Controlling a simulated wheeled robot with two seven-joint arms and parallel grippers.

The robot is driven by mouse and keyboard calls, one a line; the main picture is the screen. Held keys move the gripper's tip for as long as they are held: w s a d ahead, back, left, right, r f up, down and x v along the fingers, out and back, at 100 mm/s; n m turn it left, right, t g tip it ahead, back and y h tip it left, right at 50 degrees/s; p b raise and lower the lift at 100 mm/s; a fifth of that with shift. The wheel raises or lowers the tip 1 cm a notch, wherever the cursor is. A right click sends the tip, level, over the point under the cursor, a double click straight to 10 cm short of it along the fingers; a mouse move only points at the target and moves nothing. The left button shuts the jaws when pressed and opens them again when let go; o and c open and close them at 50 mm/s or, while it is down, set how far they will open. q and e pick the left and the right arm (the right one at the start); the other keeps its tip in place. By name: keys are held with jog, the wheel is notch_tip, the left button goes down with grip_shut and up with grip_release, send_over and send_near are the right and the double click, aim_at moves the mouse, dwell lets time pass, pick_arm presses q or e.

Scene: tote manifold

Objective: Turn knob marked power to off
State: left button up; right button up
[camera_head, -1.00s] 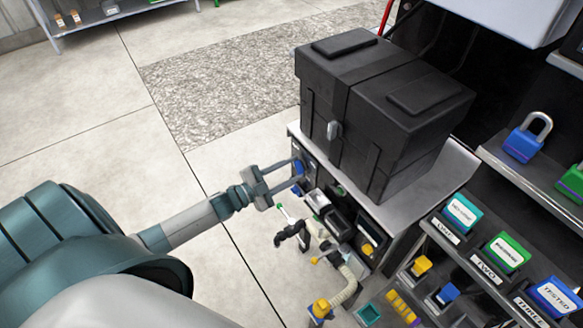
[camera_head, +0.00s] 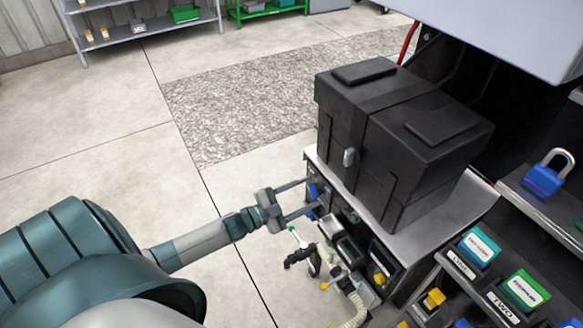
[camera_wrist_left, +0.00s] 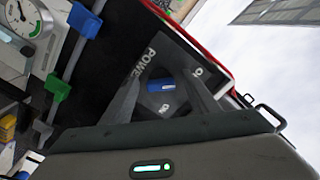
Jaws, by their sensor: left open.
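The blue power knob (camera_wrist_left: 161,85) sits on a dark panel marked POWER (camera_wrist_left: 143,64) in the left wrist view. An ON mark (camera_wrist_left: 165,109) is below the knob, and another mark at the upper right is partly hidden by a finger. My left gripper (camera_head: 314,198) is open, with its fingers reaching to the front panel under the black case. In the left wrist view its two fingers stand on either side of the knob, apart from each other. I cannot tell whether they touch it. The knob (camera_head: 313,190) shows partly between the fingers in the head view. My right gripper is not in view.
A black case (camera_head: 395,140) stands on the grey cabinet top (camera_head: 455,210) above the panel. A hose (camera_head: 357,306) and fittings lie below the gripper. A gauge (camera_wrist_left: 25,18) shows in the wrist view. A blue padlock (camera_head: 543,180) sits on the right shelf. Floor at left is clear.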

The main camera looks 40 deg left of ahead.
pick_arm(q)
jog(key=b+v, duration=0.1)
jog(key=v, duration=1.6)
jog(key=shift+s+b, duration=0.2)
jog(key=shift+b, duration=0.2)
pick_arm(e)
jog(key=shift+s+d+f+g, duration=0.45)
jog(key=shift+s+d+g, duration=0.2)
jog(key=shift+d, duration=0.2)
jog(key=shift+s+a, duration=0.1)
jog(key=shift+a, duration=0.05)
pick_arm(q)
jog(key=shift+f, duration=0.1)
